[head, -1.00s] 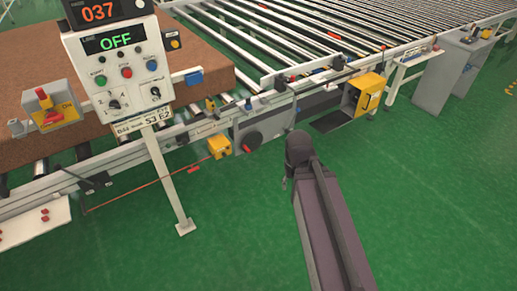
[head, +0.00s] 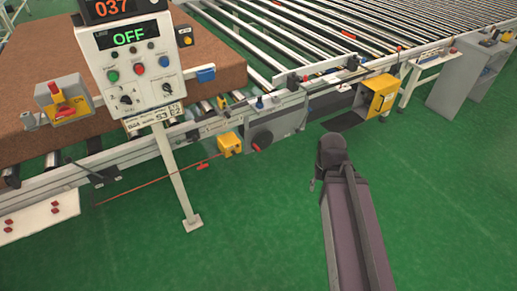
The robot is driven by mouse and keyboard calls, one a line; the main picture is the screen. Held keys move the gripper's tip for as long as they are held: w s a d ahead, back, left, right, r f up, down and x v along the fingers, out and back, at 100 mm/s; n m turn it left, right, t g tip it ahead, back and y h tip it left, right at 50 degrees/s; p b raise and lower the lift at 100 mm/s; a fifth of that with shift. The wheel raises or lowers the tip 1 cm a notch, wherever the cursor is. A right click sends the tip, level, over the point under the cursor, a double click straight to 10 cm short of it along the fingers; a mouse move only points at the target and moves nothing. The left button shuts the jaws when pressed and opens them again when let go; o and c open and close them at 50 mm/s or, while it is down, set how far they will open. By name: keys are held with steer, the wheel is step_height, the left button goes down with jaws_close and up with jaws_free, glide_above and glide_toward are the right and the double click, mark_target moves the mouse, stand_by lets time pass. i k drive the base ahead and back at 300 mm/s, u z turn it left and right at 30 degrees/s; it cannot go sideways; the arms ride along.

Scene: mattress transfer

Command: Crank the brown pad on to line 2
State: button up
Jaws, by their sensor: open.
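The brown pad (head: 225,68) lies on the roller conveyor at the left, partly hidden behind the control panel (head: 132,62). The panel display reads 037 above and a green OFF below. It carries several buttons and two black knobs. A grey box with a black round part and a red knob (head: 256,148) sits low on the conveyor side. I cannot tell whether this is the crank. My arm reaches in from the bottom right over the green floor, apart from the conveyor. My gripper's fingers cannot be made out in this view.
A yellow box (head: 383,94) is fixed to the conveyor side, and a smaller yellow box (head: 229,144) hangs near a red cord. The empty rollers (head: 330,35) spread to the back right. A grey cabinet (head: 460,85) stands at the right. The front floor is clear.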

mark_target(261, 141)
steer(key=u, duration=0.05)
steer(key=i, duration=1)
steer(key=z, duration=0.05)
